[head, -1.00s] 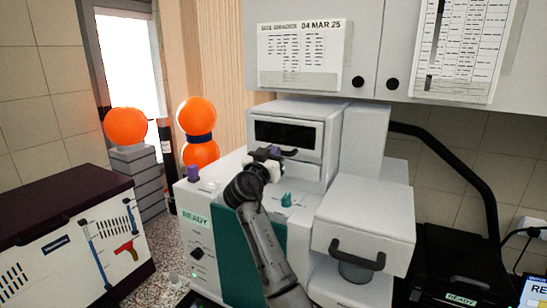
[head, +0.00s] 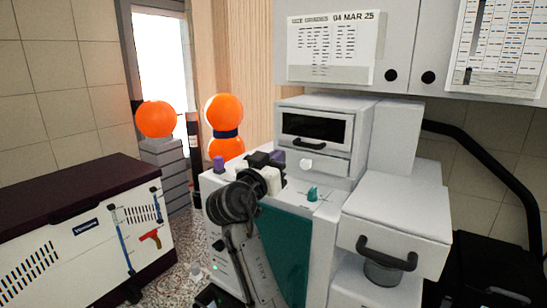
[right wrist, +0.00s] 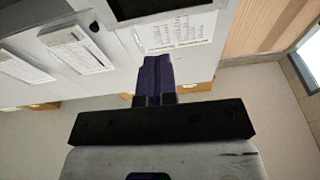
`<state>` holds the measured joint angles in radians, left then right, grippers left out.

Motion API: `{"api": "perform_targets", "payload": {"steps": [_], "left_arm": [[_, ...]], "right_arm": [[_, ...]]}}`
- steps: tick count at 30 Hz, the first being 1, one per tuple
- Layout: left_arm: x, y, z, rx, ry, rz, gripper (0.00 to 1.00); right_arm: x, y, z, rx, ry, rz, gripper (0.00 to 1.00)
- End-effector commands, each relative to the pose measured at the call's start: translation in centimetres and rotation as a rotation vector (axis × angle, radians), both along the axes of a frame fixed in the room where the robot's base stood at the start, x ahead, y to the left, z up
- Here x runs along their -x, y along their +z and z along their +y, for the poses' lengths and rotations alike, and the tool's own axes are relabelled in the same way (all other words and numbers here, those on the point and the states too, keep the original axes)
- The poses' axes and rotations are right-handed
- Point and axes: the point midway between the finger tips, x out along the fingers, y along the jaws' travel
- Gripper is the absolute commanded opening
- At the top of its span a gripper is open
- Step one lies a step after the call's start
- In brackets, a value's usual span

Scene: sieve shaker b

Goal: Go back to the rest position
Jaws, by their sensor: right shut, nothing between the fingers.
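My right gripper (head: 277,156) is in front of the white machine, to the left of its black-windowed unit. Its purple fingers (right wrist: 158,76) are closed together in the right wrist view, with nothing between them. The dark wrist and forearm come up from the bottom of the head view, in front of the teal panel (head: 284,250). My left gripper is not in view.
The white windowed unit (head: 350,104) has a black handle. A box-shaped unit with a handle (head: 395,220) stands right of the arm. A dark-lidded chest (head: 60,250) is at left. Orange balls (head: 156,119) stand behind. Wall cabinets (head: 415,40) hang above.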

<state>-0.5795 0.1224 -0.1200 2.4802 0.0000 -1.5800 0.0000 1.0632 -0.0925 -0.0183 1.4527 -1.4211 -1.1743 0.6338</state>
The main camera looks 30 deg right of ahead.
Motion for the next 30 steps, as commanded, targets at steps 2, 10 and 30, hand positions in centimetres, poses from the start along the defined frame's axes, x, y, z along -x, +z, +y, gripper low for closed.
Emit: {"api": "perform_targets", "payload": {"steps": [2,10,30], "left_arm": [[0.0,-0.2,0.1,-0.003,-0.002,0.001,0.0],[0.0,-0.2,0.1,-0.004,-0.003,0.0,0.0],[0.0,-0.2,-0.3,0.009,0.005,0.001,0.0]], "right_arm": [[0.2,-0.1,0.3,0.0,0.0,-0.001,0.0],[0.3,-0.1,0.5,0.019,-0.013,0.048,0.0],[4.8,-1.0,6.2,-0.18,0.659,0.277,0.0]]}}
